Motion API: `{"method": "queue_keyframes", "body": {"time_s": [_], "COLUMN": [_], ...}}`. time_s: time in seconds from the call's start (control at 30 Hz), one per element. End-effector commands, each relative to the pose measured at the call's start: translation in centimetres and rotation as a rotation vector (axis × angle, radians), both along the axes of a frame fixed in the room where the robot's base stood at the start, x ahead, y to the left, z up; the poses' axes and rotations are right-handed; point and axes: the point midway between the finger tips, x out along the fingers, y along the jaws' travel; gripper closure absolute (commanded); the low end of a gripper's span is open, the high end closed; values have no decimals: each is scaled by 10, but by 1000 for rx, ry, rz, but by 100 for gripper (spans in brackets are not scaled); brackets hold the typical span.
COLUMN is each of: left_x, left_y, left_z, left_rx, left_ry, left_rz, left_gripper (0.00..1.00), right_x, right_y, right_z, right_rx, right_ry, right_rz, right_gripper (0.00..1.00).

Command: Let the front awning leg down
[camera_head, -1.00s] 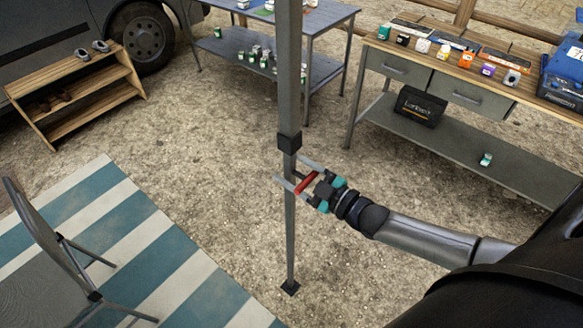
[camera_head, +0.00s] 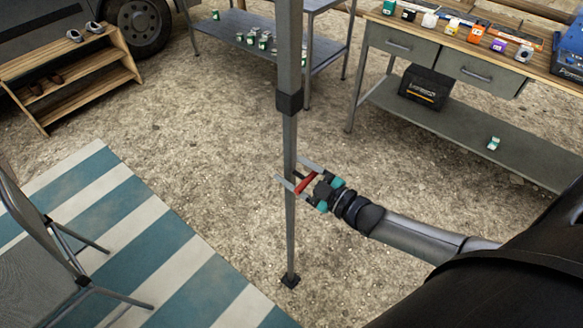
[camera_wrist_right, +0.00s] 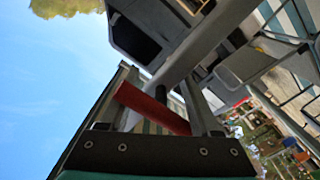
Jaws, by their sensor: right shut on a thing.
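The front awning leg (camera_head: 290,228) is a thin grey upright pole in the middle of the head view. A black collar (camera_head: 289,103) joins its thicker upper tube (camera_head: 289,45) to the thinner lower section. My right gripper (camera_head: 294,173) is below the collar, shut on a red handle (camera_head: 307,183) on the lower section. The red handle (camera_wrist_right: 152,107) lies between the fingers in the right wrist view, in front of the grey pole. My left gripper is not in view.
A striped mat (camera_head: 185,255) and a folding chair (camera_head: 38,225) are at left. A wooden shoe rack (camera_head: 75,68) stands by the van. A metal table (camera_head: 275,32) and a workbench (camera_head: 500,120) stand behind. Bare gravel surrounds the foot.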

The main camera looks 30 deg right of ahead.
Motion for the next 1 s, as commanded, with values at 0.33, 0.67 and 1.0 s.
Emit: {"method": "queue_keyframes", "body": {"time_s": [0.33, 0.67, 1.0], "left_x": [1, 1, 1], "left_y": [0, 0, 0], "left_z": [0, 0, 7], "left_rx": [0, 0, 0], "left_ry": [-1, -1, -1], "left_rz": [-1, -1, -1], "left_gripper": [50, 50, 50], "right_x": [0, 0, -28], "right_y": [1, 0, -11], "right_z": [1, 1, 1], "right_rx": [19, 13, 11], "right_ry": [4, 3, 8], "right_rz": [0, 0, -1], "right_gripper": [12, 12, 12]}}
